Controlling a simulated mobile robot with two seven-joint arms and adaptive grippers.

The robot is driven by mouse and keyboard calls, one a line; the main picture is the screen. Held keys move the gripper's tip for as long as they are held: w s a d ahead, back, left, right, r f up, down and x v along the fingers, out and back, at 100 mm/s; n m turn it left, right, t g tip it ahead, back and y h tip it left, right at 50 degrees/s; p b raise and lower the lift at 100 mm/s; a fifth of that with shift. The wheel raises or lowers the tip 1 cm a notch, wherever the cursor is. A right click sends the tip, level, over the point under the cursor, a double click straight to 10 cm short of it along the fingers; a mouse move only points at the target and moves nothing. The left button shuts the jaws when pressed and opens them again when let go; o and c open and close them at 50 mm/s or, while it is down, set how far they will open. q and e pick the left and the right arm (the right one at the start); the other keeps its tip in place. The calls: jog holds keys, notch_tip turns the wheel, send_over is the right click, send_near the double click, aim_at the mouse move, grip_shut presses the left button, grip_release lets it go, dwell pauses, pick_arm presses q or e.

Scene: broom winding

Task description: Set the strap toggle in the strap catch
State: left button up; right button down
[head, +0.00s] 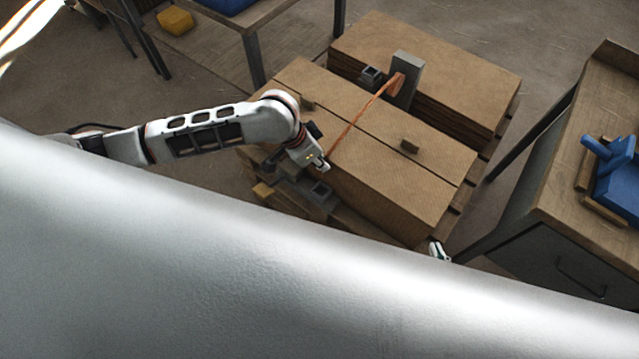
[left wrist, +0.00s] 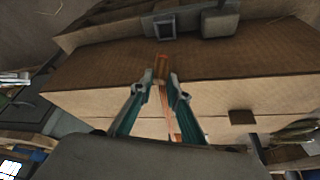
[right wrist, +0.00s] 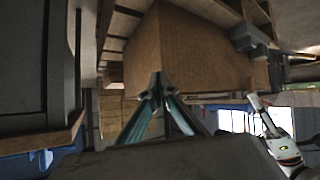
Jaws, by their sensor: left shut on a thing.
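The orange strap (head: 355,121) runs from a grey upright (head: 406,78) across the cardboard to my left gripper (head: 320,163). In the left wrist view my left gripper (left wrist: 157,88) is shut on the strap toggle (left wrist: 160,68), a small brown-orange piece partly hidden by the fingertips. The strap catch appears to be the dark square socket (head: 322,191) low beside the near side of the load. It also shows in the left wrist view (left wrist: 164,27), with the toggle apart from it. My right gripper (head: 438,250) is at the load's near right corner; its fingertips (right wrist: 156,85) meet, with nothing visible between them.
Cardboard stacks (head: 440,185) lie on a pallet, with small wooden blocks (head: 410,146) on top. A second dark socket (head: 371,75) sits by the upright. A workbench (head: 570,190) with a blue tool stands right. A grey block (left wrist: 219,24) is beside the near socket.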

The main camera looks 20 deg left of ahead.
aim_at(319, 174)
pick_arm(q)
notch_tip(319, 174, down, 7)
jog(key=shift+r+b, duration=0.1)
jog(key=shift+b, duration=0.65)
jog(key=shift+f+b, duration=0.6)
jog(key=shift+f, duration=1.85)
jog(key=o, duration=0.6)
